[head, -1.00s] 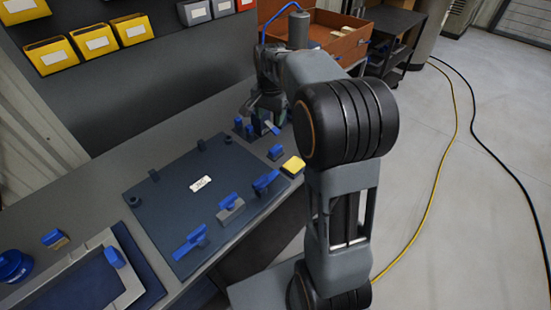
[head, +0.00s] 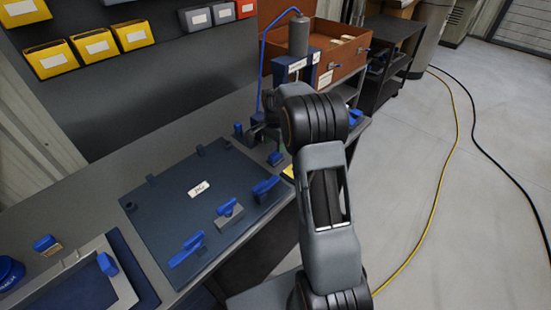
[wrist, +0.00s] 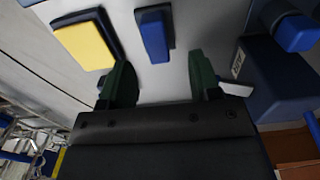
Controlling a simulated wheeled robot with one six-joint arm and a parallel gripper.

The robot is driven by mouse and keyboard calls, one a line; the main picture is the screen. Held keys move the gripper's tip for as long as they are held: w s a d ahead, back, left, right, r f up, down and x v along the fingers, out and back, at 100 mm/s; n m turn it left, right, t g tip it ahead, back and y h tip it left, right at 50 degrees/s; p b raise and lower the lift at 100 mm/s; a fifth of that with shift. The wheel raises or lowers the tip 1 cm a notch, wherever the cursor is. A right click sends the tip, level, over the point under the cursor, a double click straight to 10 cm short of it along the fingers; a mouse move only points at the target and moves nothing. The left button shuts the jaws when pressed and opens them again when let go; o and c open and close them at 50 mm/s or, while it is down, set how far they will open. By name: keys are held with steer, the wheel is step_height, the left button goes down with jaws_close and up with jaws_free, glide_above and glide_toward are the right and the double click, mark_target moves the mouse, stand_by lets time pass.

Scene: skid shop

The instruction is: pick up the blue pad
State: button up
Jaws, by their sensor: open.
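A small blue pad (head: 275,158) lies on the grey bench just past the right corner of the dark blue board. In the head view my arm hides most of the gripper.
A yellow block (wrist: 87,45) lies left of the pad. A dark blue fixture (wrist: 268,80) with a blue knob (wrist: 300,33) stands close to the right finger. The dark board (head: 165,210) bears several blue-handled parts. A press (head: 292,65) stands behind.

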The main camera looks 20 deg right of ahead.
mark_target(276, 154)
steer(key=shift+s+f, duration=0.2)
steer(key=shift+f, duration=2.45)
steer(key=c, duration=1)
